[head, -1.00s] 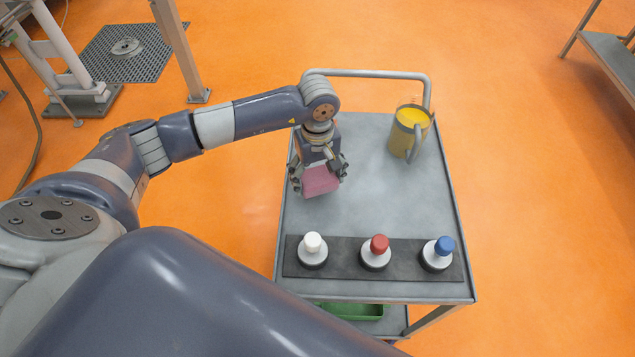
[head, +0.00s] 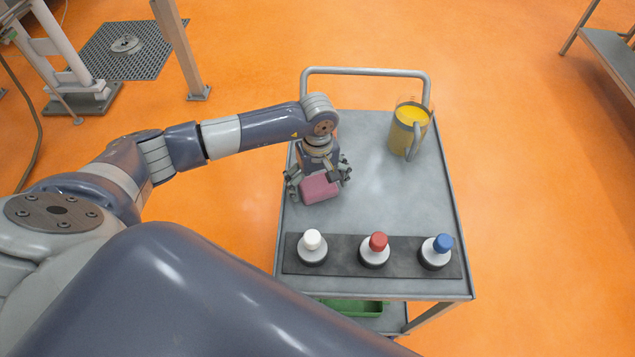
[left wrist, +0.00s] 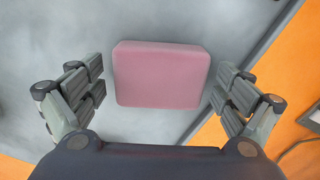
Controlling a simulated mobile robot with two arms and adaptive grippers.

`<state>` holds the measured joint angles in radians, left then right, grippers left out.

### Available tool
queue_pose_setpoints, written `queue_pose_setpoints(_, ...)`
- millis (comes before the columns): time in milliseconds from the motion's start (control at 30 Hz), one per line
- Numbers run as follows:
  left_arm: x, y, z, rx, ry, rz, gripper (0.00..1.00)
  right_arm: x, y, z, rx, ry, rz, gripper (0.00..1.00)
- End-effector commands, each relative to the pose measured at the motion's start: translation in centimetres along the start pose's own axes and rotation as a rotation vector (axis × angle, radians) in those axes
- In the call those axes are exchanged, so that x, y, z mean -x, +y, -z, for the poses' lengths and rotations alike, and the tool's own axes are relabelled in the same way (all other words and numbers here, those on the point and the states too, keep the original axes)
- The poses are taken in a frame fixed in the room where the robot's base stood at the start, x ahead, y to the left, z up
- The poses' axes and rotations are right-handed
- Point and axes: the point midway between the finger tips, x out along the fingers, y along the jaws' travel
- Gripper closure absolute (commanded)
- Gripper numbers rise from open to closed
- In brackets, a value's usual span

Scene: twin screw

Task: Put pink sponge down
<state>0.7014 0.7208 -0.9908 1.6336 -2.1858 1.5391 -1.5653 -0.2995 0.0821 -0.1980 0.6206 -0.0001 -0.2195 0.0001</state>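The pink sponge (head: 319,187) is at the left side of the grey cart top (head: 375,215), towards the back. It also shows in the left wrist view (left wrist: 160,75), between the finger pads with a gap on each side. My left gripper (head: 318,180) is open around the sponge and points down at the cart; its fingers also show in the left wrist view (left wrist: 158,92). The sponge appears to lie on the cart top. My right gripper is not in view.
A jug with yellow contents (head: 408,130) stands at the back right of the cart. White-capped (head: 312,248), red-capped (head: 375,250) and blue-capped (head: 436,252) bottles stand on a dark mat (head: 343,268) at the front. The cart's middle is clear. A green tray (head: 352,306) sits below.

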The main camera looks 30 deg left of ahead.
Motion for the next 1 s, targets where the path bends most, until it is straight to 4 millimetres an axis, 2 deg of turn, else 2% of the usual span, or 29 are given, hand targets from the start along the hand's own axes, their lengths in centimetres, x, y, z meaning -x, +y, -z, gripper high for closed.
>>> queue_pose_setpoints(233,0.2,0.0,0.0,0.000,0.000,0.000,0.06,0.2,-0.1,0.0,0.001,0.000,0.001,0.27)
queue_pose_setpoints(367,1.0,0.1,0.1,0.000,0.002,-0.003,0.06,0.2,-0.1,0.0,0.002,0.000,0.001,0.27)
queue_pose_setpoints(800,9.9,0.1,0.1,0.000,0.003,-0.003,0.06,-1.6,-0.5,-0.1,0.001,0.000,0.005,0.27)
queue_pose_setpoints(1000,12.0,0.1,0.0,0.000,0.001,-0.002,0.06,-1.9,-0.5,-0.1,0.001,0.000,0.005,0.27)
